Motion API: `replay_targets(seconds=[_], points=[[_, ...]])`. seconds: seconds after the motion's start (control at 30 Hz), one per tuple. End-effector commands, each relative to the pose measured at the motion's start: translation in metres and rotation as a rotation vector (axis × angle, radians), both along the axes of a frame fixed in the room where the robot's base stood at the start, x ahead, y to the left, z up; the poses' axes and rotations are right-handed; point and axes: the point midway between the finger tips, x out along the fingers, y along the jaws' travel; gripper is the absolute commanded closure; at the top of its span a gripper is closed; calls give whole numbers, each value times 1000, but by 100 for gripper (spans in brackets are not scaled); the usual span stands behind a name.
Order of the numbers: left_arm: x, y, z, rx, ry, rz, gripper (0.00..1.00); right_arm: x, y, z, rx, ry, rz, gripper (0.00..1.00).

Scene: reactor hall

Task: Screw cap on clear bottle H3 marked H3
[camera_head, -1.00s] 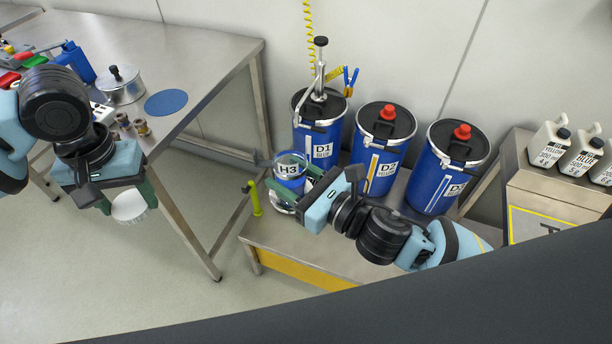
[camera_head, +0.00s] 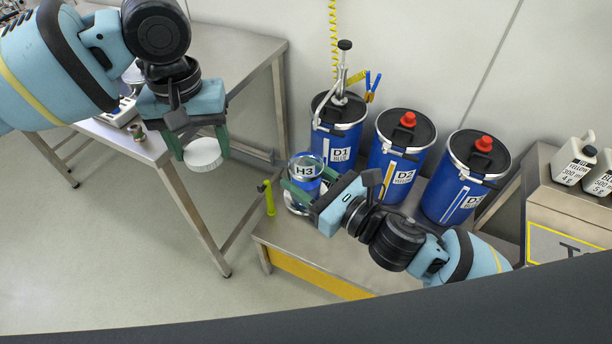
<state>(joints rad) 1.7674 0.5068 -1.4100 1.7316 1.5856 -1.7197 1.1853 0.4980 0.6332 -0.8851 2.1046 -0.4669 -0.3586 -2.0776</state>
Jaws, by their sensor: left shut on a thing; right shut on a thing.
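The clear bottle H3 (camera_head: 304,172) stands upright on the low steel bench in front of drum D1, with blue contents and an H3 label. Its top looks open. My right gripper (camera_head: 303,192) is shut on the bottle from the front right. A white round cap (camera_head: 203,155) is held by my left gripper (camera_head: 199,147), which is shut on it. The cap hangs in the air to the left of the bottle and apart from it, in front of the tall table's edge. The lower part of the bottle is partly hidden by my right gripper.
Blue drums D1 (camera_head: 338,140), D2 (camera_head: 394,165) and another (camera_head: 455,190) stand behind the bottle; D1 carries a pump. A yellow-green upright piece (camera_head: 269,198) is left of the bottle. The steel table (camera_head: 252,48) is at left. White jugs (camera_head: 572,161) stand at right.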

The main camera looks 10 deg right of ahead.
Motion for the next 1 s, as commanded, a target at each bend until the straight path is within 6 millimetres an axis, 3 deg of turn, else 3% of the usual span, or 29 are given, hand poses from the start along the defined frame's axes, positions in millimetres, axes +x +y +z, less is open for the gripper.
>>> replay_targets(seconds=[0.03, 0.3, 0.5, 0.7, 1.0], points=[[2, -18, 10, -2, -4, -11, 62, 0, 0, 2, 1, -3, 1, 97], [0, -98, 52, -4, -6, -44, 62, 0, 0, 2, 1, -3, 1, 97], [-10, -144, 74, 2, -5, -62, 62, 0, 0, 2, 1, -3, 1, 97], [-17, -164, 84, 6, -5, -70, 62, 0, 0, 2, 1, -3, 1, 97], [-18, -167, 85, 7, -5, -70, 62, 0, 0, 2, 1, -3, 1, 97]])
